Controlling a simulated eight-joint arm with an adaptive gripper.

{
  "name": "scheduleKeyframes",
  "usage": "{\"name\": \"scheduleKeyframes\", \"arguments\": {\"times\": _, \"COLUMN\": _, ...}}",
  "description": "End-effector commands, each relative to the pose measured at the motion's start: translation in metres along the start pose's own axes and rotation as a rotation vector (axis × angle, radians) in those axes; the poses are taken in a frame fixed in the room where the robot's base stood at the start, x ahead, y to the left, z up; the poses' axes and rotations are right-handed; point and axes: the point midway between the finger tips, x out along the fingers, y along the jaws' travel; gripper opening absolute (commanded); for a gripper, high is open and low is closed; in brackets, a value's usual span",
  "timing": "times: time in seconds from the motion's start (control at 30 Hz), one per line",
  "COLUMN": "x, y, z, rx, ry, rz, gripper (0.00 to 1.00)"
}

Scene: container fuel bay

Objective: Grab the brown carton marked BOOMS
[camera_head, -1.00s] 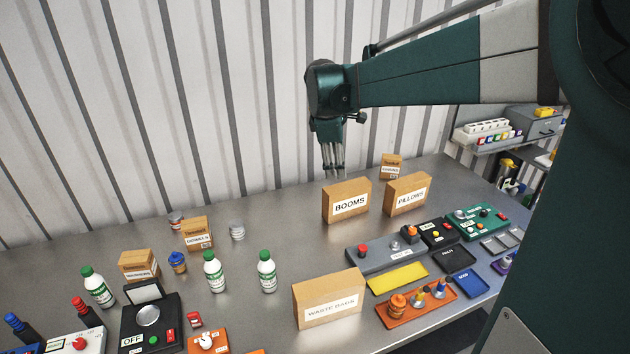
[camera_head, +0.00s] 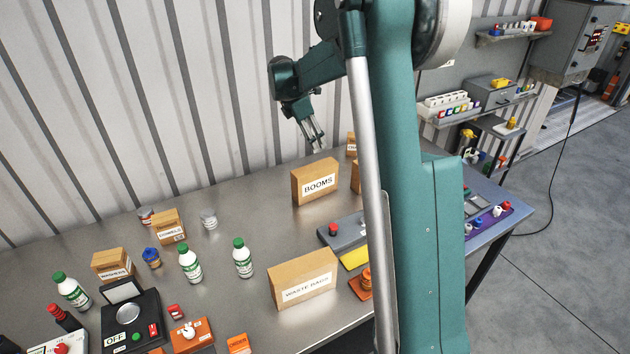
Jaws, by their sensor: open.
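The brown carton marked BOOMS (camera_head: 316,180) stands upright on the grey metal bench (camera_head: 237,262), toward its back. Its white label faces the front. My gripper (camera_head: 318,147) is open and empty, with its fingers pointing down and tilted to the right. In the picture the fingertips are just above the top edge of the BOOMS carton; I cannot tell the exact gap in depth. No part of the carton's front is hidden.
A brown carton (camera_head: 355,178) right of BOOMS is mostly hidden by my arm; another (camera_head: 351,145) stands behind. The WASTE BAGS carton (camera_head: 303,277) stands in front. A grey control box (camera_head: 340,228) is near. Bench left of BOOMS is clear up to a tin (camera_head: 208,219).

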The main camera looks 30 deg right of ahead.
Motion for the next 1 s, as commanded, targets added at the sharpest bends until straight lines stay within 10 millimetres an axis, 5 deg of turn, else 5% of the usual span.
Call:
{"name": "scheduleKeyframes", "arguments": {"times": 0.3, "x": 0.027, "y": 0.018, "z": 0.011, "rx": -0.087, "ry": -0.015, "rz": -0.035, "gripper": 0.54}}
{"name": "scheduleKeyframes", "arguments": {"times": 0.7, "x": 0.112, "y": 0.011, "z": -0.024, "rx": -0.086, "ry": -0.014, "rz": -0.034, "gripper": 0.54}}
{"name": "scheduleKeyframes", "arguments": {"times": 1.0, "x": 0.14, "y": 0.009, "z": -0.035, "rx": -0.085, "ry": -0.014, "rz": -0.034, "gripper": 0.54}}
